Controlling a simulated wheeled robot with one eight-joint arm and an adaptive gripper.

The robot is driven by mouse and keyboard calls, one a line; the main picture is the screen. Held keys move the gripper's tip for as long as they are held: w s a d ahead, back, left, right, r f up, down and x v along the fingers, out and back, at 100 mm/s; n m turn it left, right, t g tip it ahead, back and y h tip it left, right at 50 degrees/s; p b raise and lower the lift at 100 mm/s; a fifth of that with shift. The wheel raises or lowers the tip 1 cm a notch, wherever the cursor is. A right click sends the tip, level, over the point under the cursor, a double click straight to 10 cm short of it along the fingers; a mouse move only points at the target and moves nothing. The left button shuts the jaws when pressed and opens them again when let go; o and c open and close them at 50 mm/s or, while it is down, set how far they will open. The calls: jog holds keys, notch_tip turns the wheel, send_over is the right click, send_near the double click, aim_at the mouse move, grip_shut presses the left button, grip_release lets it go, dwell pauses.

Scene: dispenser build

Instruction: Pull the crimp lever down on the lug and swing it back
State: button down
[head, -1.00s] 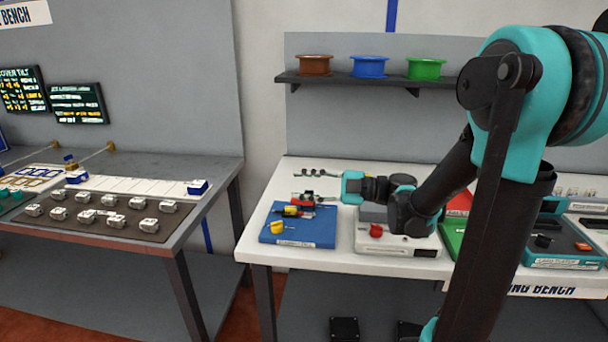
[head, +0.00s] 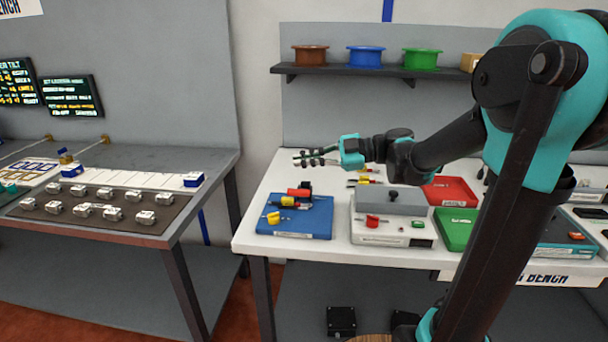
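The crimp tool sits on a blue base (head: 312,222) at the left front of the white bench. A red handle (head: 298,193), which looks like the crimp lever, lies about level beside a dark post (head: 306,186). A yellow-and-red piece (head: 286,201) lies just in front of it, and a yellow knob (head: 273,217) stands nearer the front. The lug is too small to make out. My gripper (head: 326,155) is above and behind the base, apart from the red handle. Its fingers point left and overlap small dark items behind, so their opening is unclear.
A grey-and-white unit (head: 390,235) with a red knob stands right of the blue base. Red (head: 450,190) and green (head: 453,232) trays lie farther right. Spools (head: 366,57) sit on the shelf above. A separate grey bench (head: 190,228) is at left.

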jog(key=w+d+r+m+g+h, duration=0.2)
jog(key=d+r+m+h, duration=0.3)
jog(key=d+m+h, duration=0.3)
jog(key=m+y, duration=0.1)
send_over(305, 194)
jog(key=w, duration=0.3)
notch_tip(305, 194, down, 6)
jog(key=f, duration=0.2)
jog(key=s+f, duration=0.1)
jog(key=f, duration=0.1)
jog(key=shift+f, duration=0.15)
jog(key=shift+s+f+n+t, duration=0.15)
jog(key=shift+s+f+t, duration=0.2)
jog(key=shift+s+f, duration=0.3)
jog(key=shift+s+f+n+t, duration=0.15)
jog(key=shift+s+f+t, duration=0.25)
jog(key=shift+f, duration=0.35)
